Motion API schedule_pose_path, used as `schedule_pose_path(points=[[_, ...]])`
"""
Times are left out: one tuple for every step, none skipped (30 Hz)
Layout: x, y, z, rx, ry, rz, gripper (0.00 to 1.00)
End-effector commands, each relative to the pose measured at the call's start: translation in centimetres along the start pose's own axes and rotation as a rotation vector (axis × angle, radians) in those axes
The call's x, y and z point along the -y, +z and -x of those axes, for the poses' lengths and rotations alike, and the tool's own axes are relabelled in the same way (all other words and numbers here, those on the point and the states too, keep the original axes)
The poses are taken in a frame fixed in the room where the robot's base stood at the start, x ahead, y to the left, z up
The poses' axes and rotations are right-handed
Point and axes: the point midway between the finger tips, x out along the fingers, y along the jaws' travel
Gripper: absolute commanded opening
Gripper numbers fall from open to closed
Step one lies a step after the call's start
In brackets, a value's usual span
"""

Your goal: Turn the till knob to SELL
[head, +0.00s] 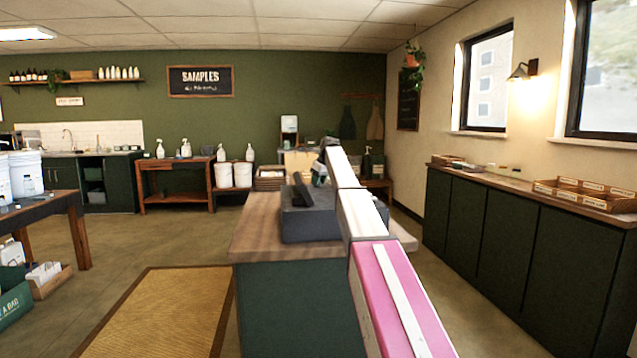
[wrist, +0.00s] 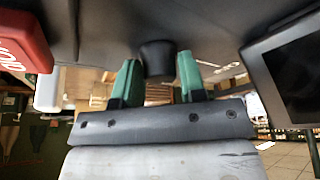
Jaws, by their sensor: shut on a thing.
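The till (head: 310,222) is a dark grey box on the wooden counter in the head view. My pink and white arm reaches over it and hides part of it. In the wrist view the till's grey body (wrist: 210,25) fills the top. Its dark round knob (wrist: 157,59) sits between the two green fingertips of my gripper (wrist: 159,72), which is shut on it. A red VOID key (wrist: 22,40) is at the upper left and a dark screen (wrist: 290,72) at the right. No SELL mark is visible, and the knob's setting cannot be read.
The wooden counter top (head: 262,240) carries the till, with a woven mat (head: 160,310) on the floor to its left. A long dark cabinet (head: 500,240) with wooden trays (head: 585,195) runs along the right wall. Open floor lies between it and the counter.

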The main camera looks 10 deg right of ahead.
Motion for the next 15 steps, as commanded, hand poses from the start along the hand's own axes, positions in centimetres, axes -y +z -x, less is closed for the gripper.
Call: schedule_pose_path(points=[[0.09, 0.06, 0.03, 0.0, 0.012, -0.025, 0.14], [0.09, 0.06, 0.04, 0.0, 0.02, -0.043, 0.14], [0.12, 0.06, 0.03, 0.0, 0.031, -0.071, 0.14], [0.14, 0.07, 0.04, 0.0, 0.04, -0.093, 0.14], [0.14, 0.08, 0.04, 0.001, 0.05, -0.116, 0.14], [0.16, 0.08, 0.04, 0.0, 0.063, -0.149, 0.14], [0.18, 0.06, 0.04, -0.001, 0.074, -0.173, 0.14], [0.18, 0.06, 0.04, 0.0, 0.085, -0.199, 0.14], [0.21, 0.05, 0.03, 0.0, 0.099, -0.234, 0.14], [0.24, 0.03, 0.02, 0.0, 0.109, -0.261, 0.14], [0.25, 0.03, 0.02, 0.0, 0.121, -0.287, 0.14], [0.27, 0.0, 0.02, -0.001, 0.135, -0.322, 0.14], [0.27, -0.02, 0.02, -0.001, 0.147, -0.348, 0.14], [0.28, -0.02, 0.01, -0.001, 0.158, -0.375, 0.14], [0.29, -0.04, 0.01, -0.001, 0.171, -0.41, 0.14]])
